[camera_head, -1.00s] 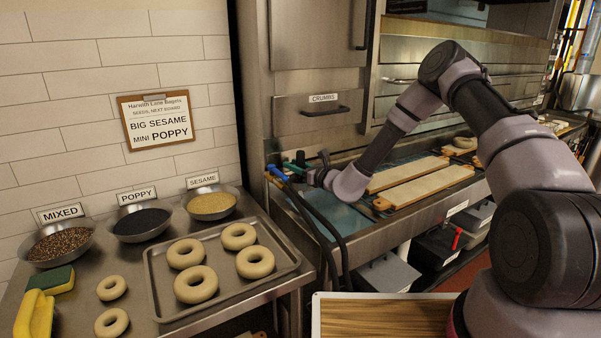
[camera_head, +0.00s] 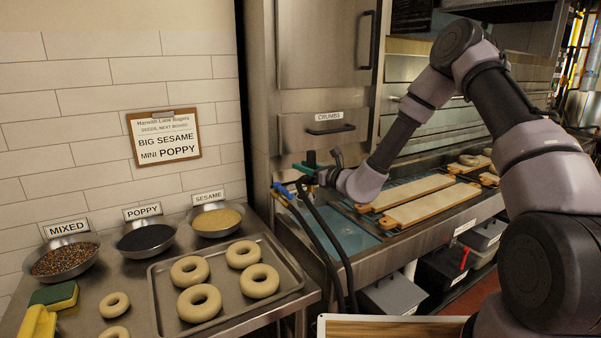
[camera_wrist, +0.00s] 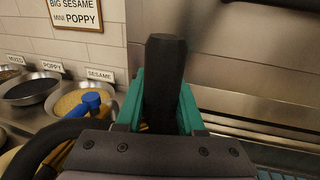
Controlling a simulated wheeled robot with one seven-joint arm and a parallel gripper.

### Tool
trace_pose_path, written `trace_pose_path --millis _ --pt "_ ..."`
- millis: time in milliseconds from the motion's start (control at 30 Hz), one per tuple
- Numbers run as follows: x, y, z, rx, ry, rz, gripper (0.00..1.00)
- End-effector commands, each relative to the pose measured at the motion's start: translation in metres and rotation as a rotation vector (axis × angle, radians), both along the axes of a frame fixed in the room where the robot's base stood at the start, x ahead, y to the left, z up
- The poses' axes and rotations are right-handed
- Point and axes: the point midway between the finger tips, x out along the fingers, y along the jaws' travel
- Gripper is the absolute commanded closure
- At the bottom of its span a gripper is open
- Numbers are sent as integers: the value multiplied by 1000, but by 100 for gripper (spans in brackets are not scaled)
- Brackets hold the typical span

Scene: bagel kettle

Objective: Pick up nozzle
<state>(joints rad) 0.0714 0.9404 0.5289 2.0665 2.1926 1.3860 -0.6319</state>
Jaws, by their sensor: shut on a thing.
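My gripper (camera_head: 311,166) is above the near left end of the steel counter. In the wrist view its two teal fingers (camera_wrist: 160,98) are shut on a black, upright, cylindrical nozzle (camera_wrist: 165,75), which stands up between them. In the head view the held nozzle is small and mostly hidden by the fingers and wrist. A black hose (camera_head: 322,228) hangs down from near the gripper. A blue-headed fitting (camera_head: 283,191) with a second dark hose is just left of and below the gripper. The blue head also shows at left in the wrist view (camera_wrist: 91,101).
Left, a steel table holds a tray (camera_head: 160,295) of bagels, seed bowls labelled mixed (camera_head: 62,262), poppy (camera_head: 146,241) and sesame (camera_head: 217,222), and a sponge (camera_head: 55,296). Wooden boards (camera_head: 432,204) lie on the counter to the right. A steel cabinet (camera_head: 325,75) stands behind.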

Motion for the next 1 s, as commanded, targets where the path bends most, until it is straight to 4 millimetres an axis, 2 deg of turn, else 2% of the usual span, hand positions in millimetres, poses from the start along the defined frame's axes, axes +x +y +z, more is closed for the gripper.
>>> trace_pose_path --millis 400,533,733,1000 --pt "-94 -65 1 1 1 -2 100" --pt "-117 -80 1 2 1 -2 100" --pt "-137 -94 1 1 -2 -2 100" --pt "-142 -97 17 0 -6 -1 100"
